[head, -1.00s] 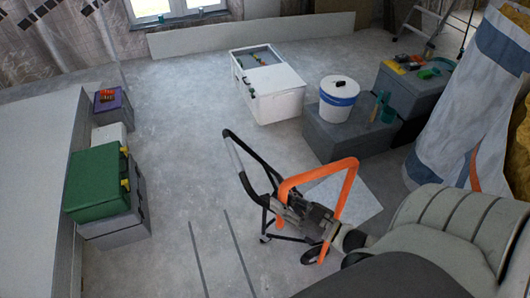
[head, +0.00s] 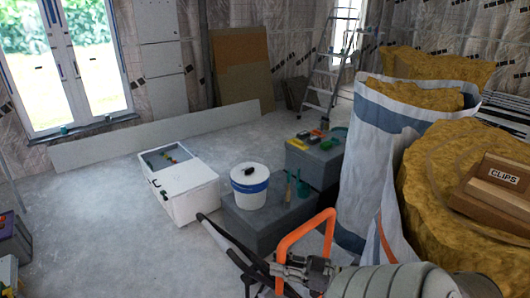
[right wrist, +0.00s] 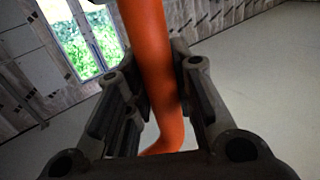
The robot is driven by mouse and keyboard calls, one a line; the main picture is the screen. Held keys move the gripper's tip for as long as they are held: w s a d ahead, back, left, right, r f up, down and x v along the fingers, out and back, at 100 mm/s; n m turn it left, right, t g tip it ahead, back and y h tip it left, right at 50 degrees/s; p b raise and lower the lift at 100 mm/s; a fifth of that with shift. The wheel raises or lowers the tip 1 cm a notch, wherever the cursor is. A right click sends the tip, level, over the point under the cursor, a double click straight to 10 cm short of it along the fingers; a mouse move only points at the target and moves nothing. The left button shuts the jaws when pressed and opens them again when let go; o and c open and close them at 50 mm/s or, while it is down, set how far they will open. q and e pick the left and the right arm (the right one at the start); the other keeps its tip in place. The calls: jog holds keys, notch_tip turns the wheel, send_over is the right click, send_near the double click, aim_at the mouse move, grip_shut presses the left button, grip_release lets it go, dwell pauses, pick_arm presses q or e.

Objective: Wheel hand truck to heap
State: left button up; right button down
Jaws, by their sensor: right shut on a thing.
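The hand truck shows at the bottom of the head view, with its orange handle loop (head: 306,226) and part of its dark frame (head: 228,240). Its wheels and foot are out of view. My right gripper (head: 292,270) is shut on the orange handle. In the right wrist view, the orange tube (right wrist: 150,55) runs between the fingers of the gripper (right wrist: 158,95). My left gripper is not in view. I cannot tell which group of things is the heap.
Ahead stand a white cabinet (head: 187,197), a white bucket (head: 249,188) on a grey box (head: 270,217), and another grey box (head: 318,165). Sacks of yellow insulation (head: 452,185) crowd the right. A stepladder (head: 327,80) stands behind. Floor at left centre (head: 105,210) is clear.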

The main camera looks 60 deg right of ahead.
jog(key=shift+s+d, duration=0.15)
jog(key=shift+d, duration=0.6)
jog(key=shift+s+d, duration=0.15)
jog(key=shift+d, duration=0.6)
jog(key=c, duration=1.4)
grip_release()
jog(key=shift+o, duration=0.8)
jog(key=shift+s+d, duration=0.1)
jog(key=shift+d, duration=0.05)
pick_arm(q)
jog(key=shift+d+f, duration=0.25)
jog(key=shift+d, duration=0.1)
pick_arm(e)
jog(key=v, duration=0.7)
jog(key=shift+s, duration=0.3)
jog(key=shift+f, duration=0.1)
